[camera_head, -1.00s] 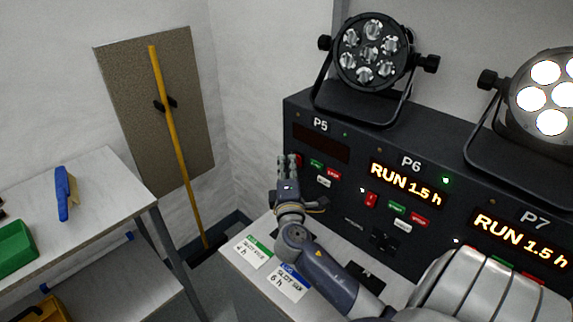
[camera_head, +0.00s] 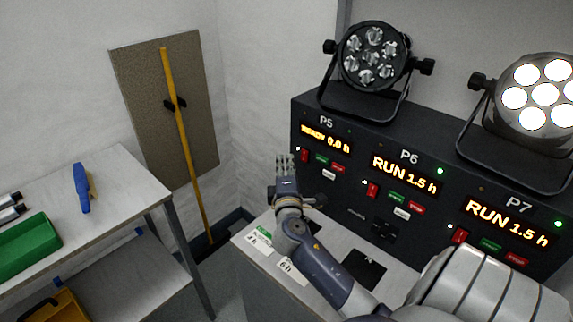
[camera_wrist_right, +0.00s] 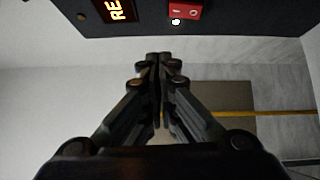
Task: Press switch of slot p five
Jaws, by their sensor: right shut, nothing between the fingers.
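Slot P5 is the left section of the black panel (camera_head: 345,118). Its display (camera_head: 325,137) is lit and reads "READY 0.0 h". The red P5 switch (camera_head: 304,155) sits below the display's left end, beside a green button (camera_head: 321,158) and a red stop button (camera_head: 338,168). My right gripper (camera_head: 285,160) is shut and empty, just left of the switch and apart from it in the head view. In the right wrist view the red switch (camera_wrist_right: 185,10) is at the top, beyond the closed fingertips (camera_wrist_right: 159,57). My left gripper is not in view.
The P6 display (camera_head: 405,174) and P7 display (camera_head: 507,222) read "RUN 1.5 h". An unlit lamp (camera_head: 370,57) stands above P5, a lit one (camera_head: 540,95) above P7. Labelled cards (camera_head: 292,270) lie on the ledge. A side table (camera_head: 120,190) stands at left.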

